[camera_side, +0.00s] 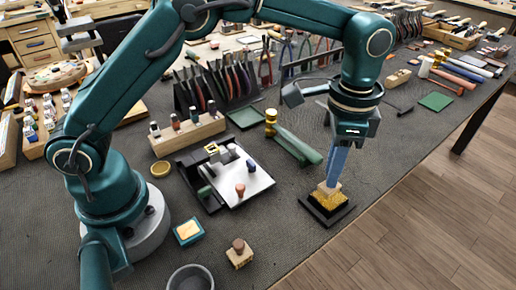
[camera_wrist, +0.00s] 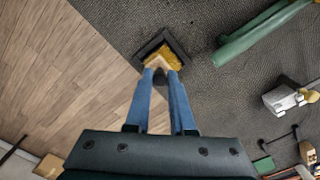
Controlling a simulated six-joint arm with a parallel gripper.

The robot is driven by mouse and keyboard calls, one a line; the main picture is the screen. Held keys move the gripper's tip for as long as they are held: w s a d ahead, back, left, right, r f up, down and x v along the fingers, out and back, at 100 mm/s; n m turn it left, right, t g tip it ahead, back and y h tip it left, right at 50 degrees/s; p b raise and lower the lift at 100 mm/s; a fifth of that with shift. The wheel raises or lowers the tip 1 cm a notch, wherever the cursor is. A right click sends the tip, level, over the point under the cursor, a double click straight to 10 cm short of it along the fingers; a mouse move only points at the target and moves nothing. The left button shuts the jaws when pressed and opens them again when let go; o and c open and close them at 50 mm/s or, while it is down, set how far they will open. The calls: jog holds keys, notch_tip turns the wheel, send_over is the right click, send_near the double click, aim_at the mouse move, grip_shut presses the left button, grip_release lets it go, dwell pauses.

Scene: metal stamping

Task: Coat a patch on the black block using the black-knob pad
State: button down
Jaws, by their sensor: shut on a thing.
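The black block (camera_side: 314,214) lies flat on the dark mat near its front edge, with a rough gold patch (camera_side: 322,203) on top. My gripper (camera_side: 334,184) points down over it, its blue fingers shut on a small pale wooden pad. The pad (camera_side: 325,188) is at the gold patch and seems to touch it; its knob is mostly hidden between the fingers. In the wrist view the black block (camera_wrist: 151,46) and the gold patch (camera_wrist: 172,55) show just beyond the fingertips, with the pale pad (camera_wrist: 157,63) between them.
A brown-knob wooden pad (camera_side: 239,254) stands at the front. A metal plate (camera_side: 256,181) with several knobbed pieces lies left of my gripper. A green tool (camera_side: 296,149) lies behind it. The mat's edge and wooden floor (camera_side: 430,225) are to the right.

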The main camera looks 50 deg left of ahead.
jog(key=shift+r, duration=0.15)
jog(key=shift+r, duration=2.9)
jog(key=shift+w, duration=0.15)
